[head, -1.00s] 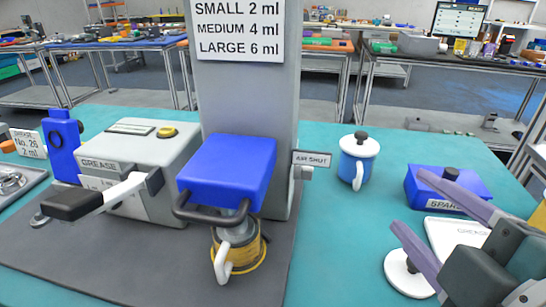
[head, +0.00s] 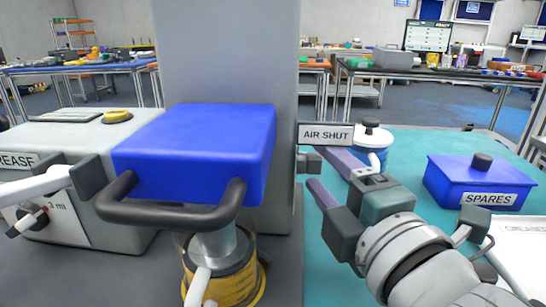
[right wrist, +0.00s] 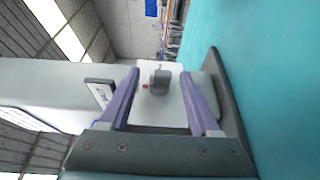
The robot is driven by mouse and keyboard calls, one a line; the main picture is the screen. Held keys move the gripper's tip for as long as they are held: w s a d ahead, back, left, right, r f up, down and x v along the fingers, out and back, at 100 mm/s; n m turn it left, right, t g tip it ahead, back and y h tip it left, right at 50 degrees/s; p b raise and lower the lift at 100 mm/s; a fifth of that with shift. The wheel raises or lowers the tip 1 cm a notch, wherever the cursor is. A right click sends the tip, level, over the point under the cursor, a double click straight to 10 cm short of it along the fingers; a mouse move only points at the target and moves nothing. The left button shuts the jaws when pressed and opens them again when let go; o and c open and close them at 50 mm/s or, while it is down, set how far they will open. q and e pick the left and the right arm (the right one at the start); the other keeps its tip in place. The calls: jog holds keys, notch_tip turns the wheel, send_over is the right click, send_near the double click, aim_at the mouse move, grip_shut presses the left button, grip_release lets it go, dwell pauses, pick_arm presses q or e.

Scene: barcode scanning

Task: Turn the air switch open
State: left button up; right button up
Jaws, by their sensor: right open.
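The air switch shows in the right wrist view as a grey knob (right wrist: 160,82) on a white plate (right wrist: 172,108), with a red mark beside it. In the head view, a small grey part of it (head: 311,161) shows at the column's right side, under the "AIR SHUT" label (head: 326,134). My right gripper (head: 318,170) is open, its purple fingers pointing left at the switch. In the right wrist view, the fingertips (right wrist: 160,75) lie on either side of the knob; I cannot tell whether they touch it.
A grey column (head: 228,60) carries a blue block (head: 195,145) with a dark handle. A white-and-blue lidded mug (head: 371,140) stands behind my right gripper. A blue "SPARES" box (head: 470,182) is at the right. The grease machine (head: 60,145) is at the left.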

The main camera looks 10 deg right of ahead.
jog(key=shift+w+a, duration=0.1)
jog(key=shift+w, duration=0.85)
jog(key=shift+c, duration=0.2)
grip_shut()
